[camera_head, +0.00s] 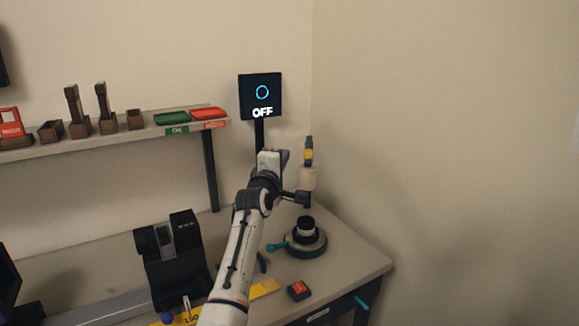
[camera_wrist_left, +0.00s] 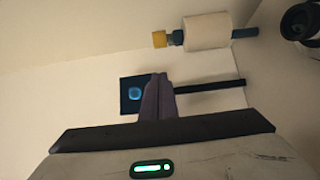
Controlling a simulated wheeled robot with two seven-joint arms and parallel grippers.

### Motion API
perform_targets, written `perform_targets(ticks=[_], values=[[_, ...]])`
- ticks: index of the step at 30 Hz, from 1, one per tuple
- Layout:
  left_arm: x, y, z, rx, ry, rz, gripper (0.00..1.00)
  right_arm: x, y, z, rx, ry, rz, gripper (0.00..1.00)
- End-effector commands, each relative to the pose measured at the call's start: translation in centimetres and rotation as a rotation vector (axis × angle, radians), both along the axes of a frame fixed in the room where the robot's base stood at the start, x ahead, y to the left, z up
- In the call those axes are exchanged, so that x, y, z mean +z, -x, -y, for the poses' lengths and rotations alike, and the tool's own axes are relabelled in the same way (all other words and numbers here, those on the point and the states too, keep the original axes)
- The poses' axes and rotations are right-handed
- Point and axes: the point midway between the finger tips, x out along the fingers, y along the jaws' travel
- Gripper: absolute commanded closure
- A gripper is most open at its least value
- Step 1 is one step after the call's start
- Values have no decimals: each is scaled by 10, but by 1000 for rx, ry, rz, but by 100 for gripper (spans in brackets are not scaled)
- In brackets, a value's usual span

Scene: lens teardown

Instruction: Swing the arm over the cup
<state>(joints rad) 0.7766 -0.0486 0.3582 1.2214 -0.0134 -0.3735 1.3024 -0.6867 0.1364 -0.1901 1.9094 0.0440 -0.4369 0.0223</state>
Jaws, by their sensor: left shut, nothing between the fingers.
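The swing arm shows in the head view as a short dark link (camera_head: 289,196) carrying an upright cream cylinder (camera_head: 307,179) with a yellow and black top. The cylinder appears above the black cup (camera_head: 306,228), which has a pale band and stands on a round dark base; exact alignment is hard to judge. The cylinder (camera_wrist_left: 207,31) and part of the cup (camera_wrist_left: 299,21) also show in the left wrist view. My left gripper (camera_head: 285,157) is shut and empty, raised beside the cylinder's left; its fingers (camera_wrist_left: 157,98) are together. My forearm hides the swing arm's post. My right gripper is not visible.
A teal lever (camera_head: 277,246) sticks out left of the base. A red button box (camera_head: 299,290) is near the table front. A black stand (camera_head: 174,255) is at left. A screen reading OFF (camera_head: 261,97) rises behind. A shelf (camera_head: 100,136) holds trays and holders. The table's right side is clear.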

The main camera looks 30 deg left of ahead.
Motion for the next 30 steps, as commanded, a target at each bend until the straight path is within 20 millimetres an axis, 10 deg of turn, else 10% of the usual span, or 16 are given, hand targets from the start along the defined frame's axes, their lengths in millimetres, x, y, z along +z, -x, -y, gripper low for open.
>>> perform_targets(ticks=[12,30], values=[[-5,47,68,-5,5,-3,100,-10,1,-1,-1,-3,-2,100],[-3,54,77,-4,1,-3,100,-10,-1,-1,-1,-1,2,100]])
